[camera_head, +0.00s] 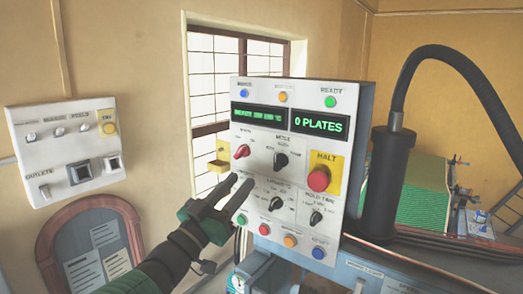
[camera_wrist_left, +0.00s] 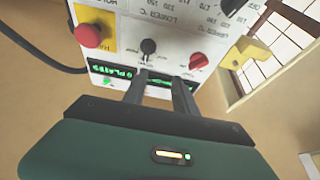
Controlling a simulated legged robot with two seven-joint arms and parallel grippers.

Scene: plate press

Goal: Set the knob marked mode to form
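The mode knob (camera_head: 281,160) is a black knob under the small mode label on the white control panel (camera_head: 297,206). It also shows upside down in the left wrist view (camera_wrist_left: 149,46). Its small position labels are too blurred to read surely, so I cannot tell its setting. My left gripper (camera_head: 240,181) is in front of the panel, below and left of the mode knob. In the left wrist view its two dark fingers (camera_wrist_left: 159,78) are apart with nothing between them. They look clear of the knob. My right gripper is not in view.
A red knob (camera_head: 241,151) is left of the mode knob. A red halt button (camera_head: 318,178) on yellow is to its right. Other black knobs and several coloured buttons are lower. A black hose (camera_head: 440,52) is right of the panel. A switch box (camera_head: 68,148) hangs left.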

